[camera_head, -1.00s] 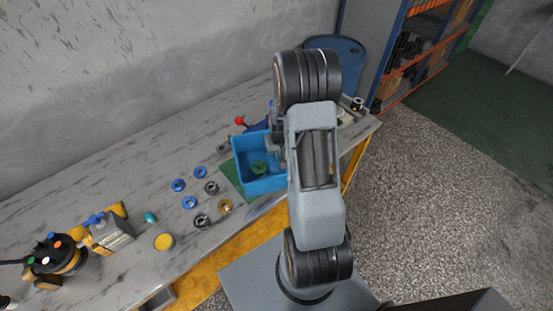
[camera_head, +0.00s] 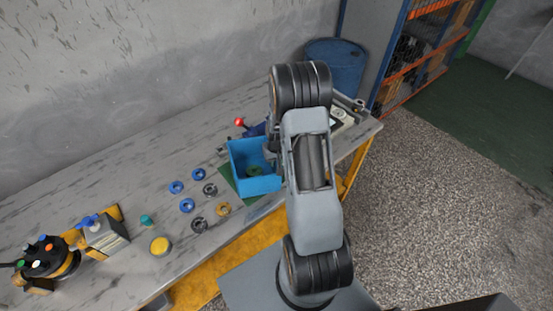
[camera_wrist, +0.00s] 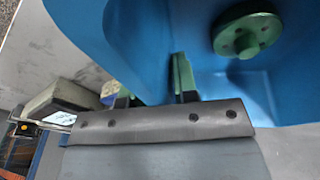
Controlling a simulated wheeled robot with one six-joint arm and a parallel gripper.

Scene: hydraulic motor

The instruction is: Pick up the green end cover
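The green end cover (camera_head: 254,171) lies inside the blue bin (camera_head: 262,186) on the table. In the wrist view it is a round green part with small holes (camera_wrist: 247,35) at the upper right, by the blue bin wall (camera_wrist: 125,35). My gripper (camera_wrist: 155,88) shows at the lower middle of that view. Its two fingers stand apart, with blue bin surface showing between them. The cover is to the right of the fingers, apart from them. In the head view my arm hides most of the gripper, which is at the bin's right side.
Blue rings (camera_head: 187,205), dark rings (camera_head: 199,224) and a golden ring (camera_head: 223,209) lie left of the bin. A red-knobbed item (camera_head: 239,122) stands behind it. A yellow round part (camera_head: 160,246) lies farther left. A blue barrel (camera_head: 336,66) stands behind the table.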

